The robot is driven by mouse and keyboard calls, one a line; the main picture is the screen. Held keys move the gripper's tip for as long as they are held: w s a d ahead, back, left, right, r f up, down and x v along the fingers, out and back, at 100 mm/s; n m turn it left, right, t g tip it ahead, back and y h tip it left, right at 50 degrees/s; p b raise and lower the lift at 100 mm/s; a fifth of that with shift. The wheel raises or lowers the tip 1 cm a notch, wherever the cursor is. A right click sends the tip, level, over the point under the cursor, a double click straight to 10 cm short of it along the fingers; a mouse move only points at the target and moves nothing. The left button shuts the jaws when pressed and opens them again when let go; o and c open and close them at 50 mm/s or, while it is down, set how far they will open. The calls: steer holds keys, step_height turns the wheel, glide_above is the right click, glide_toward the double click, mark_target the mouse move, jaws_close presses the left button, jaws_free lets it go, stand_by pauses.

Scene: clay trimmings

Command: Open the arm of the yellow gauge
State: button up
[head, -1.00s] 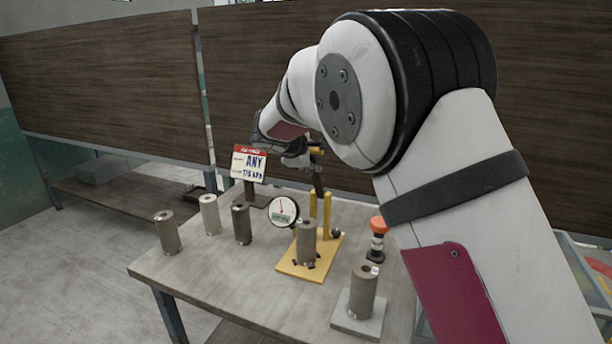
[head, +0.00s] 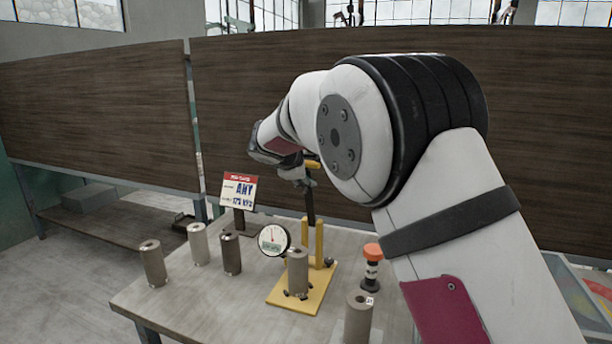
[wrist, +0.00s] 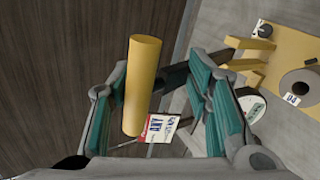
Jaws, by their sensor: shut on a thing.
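The yellow gauge has a yellow base plate (head: 277,295), upright yellow posts (head: 319,243), a round white dial (head: 273,240) and a dark arm (head: 310,205) ending in a yellow handle (head: 313,164). The dark arm stands nearly upright above the posts. A grey clay cylinder (head: 298,271) stands on the plate. My gripper (head: 298,175) is at the top of the arm, partly hidden behind my own arm link. In the wrist view the yellow handle (wrist: 142,85) lies between the teal finger pads, and my gripper is shut on it.
Several grey cylinders stand on the table (head: 190,300), including one at the left (head: 152,264) and one at the front (head: 358,318). An orange-topped object (head: 372,266) stands right of the gauge. A sign (head: 240,192) stands behind. A dark wooden panel (head: 260,110) closes the back.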

steer(key=shift+s+a, duration=0.1)
steer(key=shift+a, duration=0.3)
steer(key=shift+s+a+r, duration=0.15)
steer(key=shift+s, duration=0.05)
steer(key=v, duration=1.1)
steer(key=shift+d, duration=0.35)
steer(key=shift+s+r, duration=0.1)
steer(key=shift+s, duration=0.05)
steer(key=s+d+m+g, duration=0.4)
steer(key=s+d+m, duration=0.4)
steer(key=s+d, duration=1)
steer(key=s+d+f+m+y, duration=0.1)
steer(key=s+f+m, duration=0.1)
steer(key=s, duration=0.6)
steer(key=s+d+f+m+g+y, duration=0.1)
steer(key=s+d+f+m, duration=0.1)
steer(key=s, duration=0.6)
steer(key=s+d+f+m+g+y, duration=0.1)
steer(key=s+f+m, duration=0.3)
steer(key=s, duration=0.4)
steer(key=shift+s+d+f+y, duration=0.25)
steer(key=shift+d+f+y, duration=0.25)
steer(key=shift+d+f, duration=0.1)
